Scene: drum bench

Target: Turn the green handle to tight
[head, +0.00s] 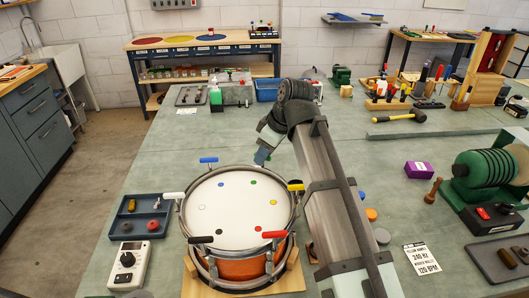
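A drum (238,268) with a white head (235,210) and orange shell stands on the bench. Around its metal rim are a blue handle (208,160), a white handle (174,195), a black handle (200,239), a red handle (274,235) and a yellow handle (296,186). Coloured dots mark the head, with a green dot (252,183) at the far right. The green handle is not clearly visible; my gripper and arm cover the rim there. My gripper (261,160) points down at the far-right rim, between the blue and yellow handles. Its fingers are too small to judge.
A dark tray (121,226) with small parts and a white dial box (130,264) lie left of the drum. A purple box (418,169), a green machine (490,170) and a yellow mallet (399,117) are at right.

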